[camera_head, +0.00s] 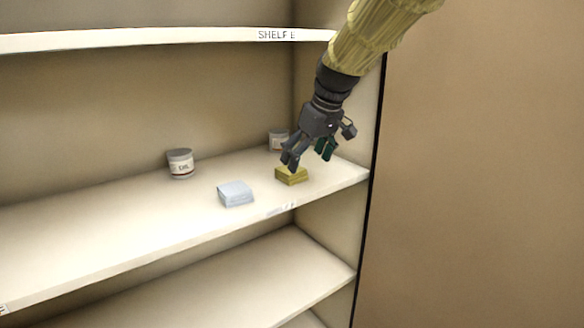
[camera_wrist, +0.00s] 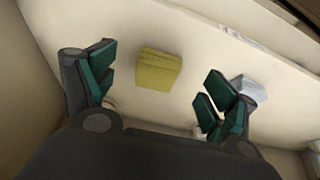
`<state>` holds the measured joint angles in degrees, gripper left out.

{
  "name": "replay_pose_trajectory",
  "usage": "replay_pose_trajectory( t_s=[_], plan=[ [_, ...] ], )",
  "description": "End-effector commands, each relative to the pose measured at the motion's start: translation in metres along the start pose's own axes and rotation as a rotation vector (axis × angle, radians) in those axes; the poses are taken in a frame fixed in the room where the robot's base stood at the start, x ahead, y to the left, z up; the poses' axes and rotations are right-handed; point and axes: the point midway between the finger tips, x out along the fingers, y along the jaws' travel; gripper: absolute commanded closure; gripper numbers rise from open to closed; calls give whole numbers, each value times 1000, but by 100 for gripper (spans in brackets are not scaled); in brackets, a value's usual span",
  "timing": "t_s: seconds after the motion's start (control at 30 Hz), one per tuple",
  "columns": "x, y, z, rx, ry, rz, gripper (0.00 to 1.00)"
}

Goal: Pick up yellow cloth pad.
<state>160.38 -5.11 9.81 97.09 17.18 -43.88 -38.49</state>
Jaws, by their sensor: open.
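The yellow cloth pad (camera_head: 291,176) is a small folded block lying on the middle shelf, toward its right end. In the wrist view the yellow cloth pad (camera_wrist: 159,69) lies ahead of my gripper, between the lines of its two fingers and nearer the left one. My gripper (camera_head: 307,160) is open and empty, just above and slightly right of the pad in the head view. Its green-padded fingers stand wide apart in the wrist view (camera_wrist: 157,88). I see no contact between fingers and pad.
A pale blue folded pad (camera_head: 236,194) lies left of the yellow one. The shelf (camera_head: 100,232) is clear at left. A side wall (camera_head: 345,125) closes the right.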

Motion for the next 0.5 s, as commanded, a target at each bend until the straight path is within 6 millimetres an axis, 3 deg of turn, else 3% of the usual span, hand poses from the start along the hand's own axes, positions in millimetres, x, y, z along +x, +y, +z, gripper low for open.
replay_pose_trajectory(
  t_s=[0.43, 0.5],
  plan=[
    [11, 0, -31, 0, -1, 0, 14],
    [22, 0, -30, 1, -4, -1, 14]
  ],
)
